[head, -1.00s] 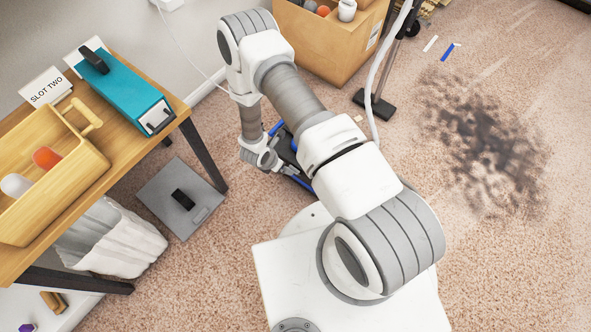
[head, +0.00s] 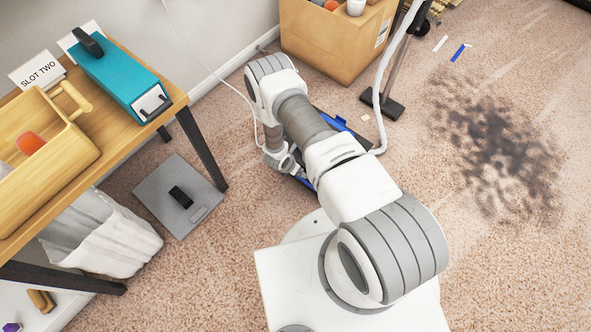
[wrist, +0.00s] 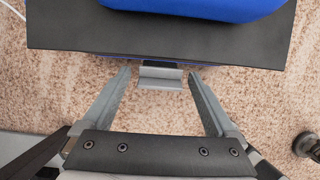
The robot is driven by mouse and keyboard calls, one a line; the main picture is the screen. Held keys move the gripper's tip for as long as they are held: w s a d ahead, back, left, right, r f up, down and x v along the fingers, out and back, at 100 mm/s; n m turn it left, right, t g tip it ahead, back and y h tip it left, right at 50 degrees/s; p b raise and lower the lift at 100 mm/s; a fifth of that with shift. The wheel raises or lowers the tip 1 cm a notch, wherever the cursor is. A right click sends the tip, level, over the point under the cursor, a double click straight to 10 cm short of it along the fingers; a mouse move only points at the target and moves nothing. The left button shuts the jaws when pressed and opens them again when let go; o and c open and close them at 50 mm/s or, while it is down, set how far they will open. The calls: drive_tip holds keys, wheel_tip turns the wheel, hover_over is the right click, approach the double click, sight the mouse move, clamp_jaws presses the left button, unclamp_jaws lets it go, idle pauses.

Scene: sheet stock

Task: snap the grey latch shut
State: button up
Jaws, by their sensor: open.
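In the wrist view, the grey latch (wrist: 160,76) sticks out from the near edge of a dark case or board (wrist: 80,36) with a blue part (wrist: 200,6) at the top. My gripper (wrist: 160,80) is open. Its two fingers stand to the left and right of the latch, apart from it, with the tips close to the dark edge. Whether the latch is engaged cannot be told. In the head view, the blue and dark thing (head: 342,124) lies on the carpet, mostly hidden behind my arm, which also hides my gripper and the latch.
A wooden table (head: 130,125) at the left bears a teal box (head: 120,80) and a wooden tote (head: 85,148). A grey plate with a black handle (head: 170,215) lies on the carpet. A cardboard box (head: 330,45) and a stand with a black foot (head: 385,104) are behind.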

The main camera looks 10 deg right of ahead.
drive_tip(key=c, duration=1.4)
drive_tip(key=shift+o, duration=0.2)
drive_tip(key=shift+w+d+r+g+y, duration=0.15)
drive_tip(key=shift+w+d+g+y, duration=0.2)
drive_tip(key=shift+d+g+y, duration=0.5)
drive_tip(key=shift+a, duration=0.3)
drive_tip(key=o, duration=1.4)
drive_tip(key=shift+c, duration=0.2)
drive_tip(key=shift+y, duration=0.25)
wheel_tip(320, 180, up, 17)
drive_tip(key=s+a+p, duration=0.1)
drive_tip(key=a+p, duration=0.1)
drive_tip(key=p, duration=0.5)
drive_tip(key=shift+s+a+r, duration=0.15)
drive_tip(key=shift+s, duration=0.15)
